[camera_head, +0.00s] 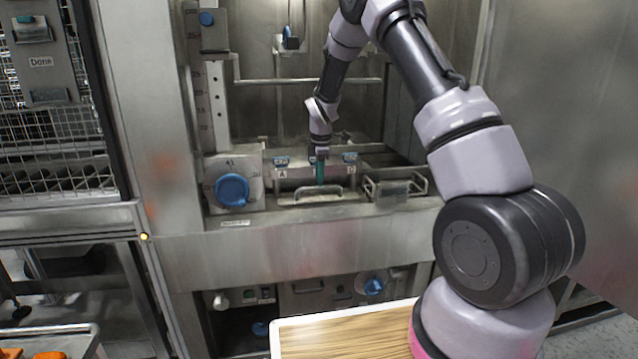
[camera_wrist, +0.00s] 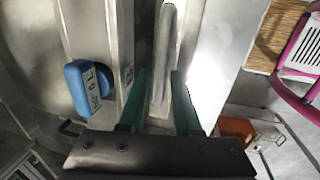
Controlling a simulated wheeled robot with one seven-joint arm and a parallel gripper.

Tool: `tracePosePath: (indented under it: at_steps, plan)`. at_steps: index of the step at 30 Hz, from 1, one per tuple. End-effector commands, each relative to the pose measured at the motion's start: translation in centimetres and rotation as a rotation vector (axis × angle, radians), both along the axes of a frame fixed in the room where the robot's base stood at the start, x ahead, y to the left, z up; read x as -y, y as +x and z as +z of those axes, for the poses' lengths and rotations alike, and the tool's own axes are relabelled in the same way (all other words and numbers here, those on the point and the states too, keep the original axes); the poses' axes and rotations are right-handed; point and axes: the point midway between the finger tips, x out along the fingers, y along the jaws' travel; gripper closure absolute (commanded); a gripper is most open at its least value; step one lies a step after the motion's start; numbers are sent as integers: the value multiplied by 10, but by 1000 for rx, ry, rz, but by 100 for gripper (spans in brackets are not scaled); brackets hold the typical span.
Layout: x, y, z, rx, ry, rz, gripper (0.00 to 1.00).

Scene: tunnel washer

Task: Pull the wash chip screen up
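What looks like the wash chip screen (camera_head: 293,186) is a metal panel low in the bay of the washer, below small blue-marked labels. A light metal bar handle (camera_head: 318,195) runs across its front; the handle also shows as a long bar in the wrist view (camera_wrist: 166,45). My gripper (camera_head: 320,182), with teal fingers, points down at the handle. In the wrist view my gripper (camera_wrist: 160,75) is open, with one finger on each side of the bar and small gaps visible. Whether either finger touches it cannot be told. The screen's lower part is hidden.
A blue round knob (camera_head: 231,190) sits left of the handle. A wire-framed tray (camera_head: 395,187) is close on the right. A metal ledge (camera_head: 330,240) runs below, and a wooden board (camera_head: 345,335) lies in front. A wire rack (camera_head: 60,170) stands at left.

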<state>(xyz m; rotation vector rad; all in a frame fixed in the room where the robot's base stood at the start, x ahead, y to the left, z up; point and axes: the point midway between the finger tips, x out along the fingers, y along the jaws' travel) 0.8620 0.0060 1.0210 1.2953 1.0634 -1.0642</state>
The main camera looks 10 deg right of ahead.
Motion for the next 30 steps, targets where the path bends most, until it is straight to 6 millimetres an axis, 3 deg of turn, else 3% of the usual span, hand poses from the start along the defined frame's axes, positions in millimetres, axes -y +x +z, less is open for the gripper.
tracePosePath:
  at_steps: [6, 16, 17, 18, 19, 30]
  plan:
    - [0, 5, -22, 0, 0, 0, 68]
    - [0, 5, -26, 1, 0, 0, 68]
    - [0, 5, -26, 1, 0, 0, 76]
    - [0, 5, -26, 1, 0, 0, 91]
    - [0, 5, -26, 1, 0, 0, 100]
    - [0, 5, -26, 1, 0, -1, 100]
